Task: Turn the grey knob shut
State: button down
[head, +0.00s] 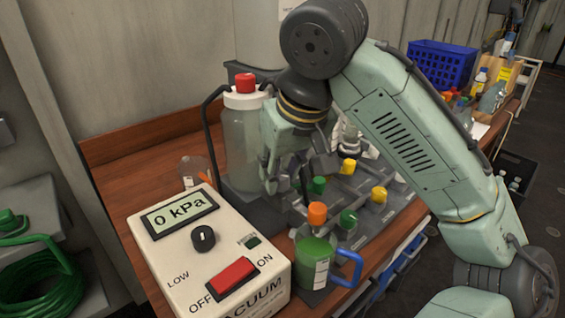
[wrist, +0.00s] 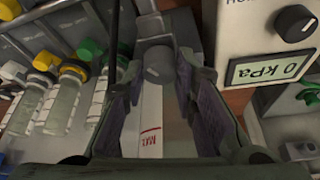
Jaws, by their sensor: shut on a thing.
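A grey knob (wrist: 158,66) sits between my fingertips in the wrist view, above a white surface with red lettering. My gripper (wrist: 158,80) is shut on it, one dark padded finger on each side. In the head view my gripper (head: 270,184) reaches down at the left end of the grey valve manifold (head: 379,222), just right of the clear bottle. The grey knob cannot be made out there, as my gripper and wrist hide that spot. Which way the knob is turned cannot be told.
A white vacuum box (head: 171,252) reads 0 kPa, with a black dial and red switch. A clear bottle (head: 240,145) with a red cap stands close to my gripper. Green and yellow knobs (head: 379,194) line the manifold. A jug of green liquid (head: 313,262) stands in front.

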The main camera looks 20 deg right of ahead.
jog(key=shift+a+m+h+p, duration=0.1)
jog(key=shift+m+h+p, duration=0.4)
jog(key=shift+m, duration=1)
jog(key=c, duration=1.3)
grip_release()
jog(key=v, duration=1.2)
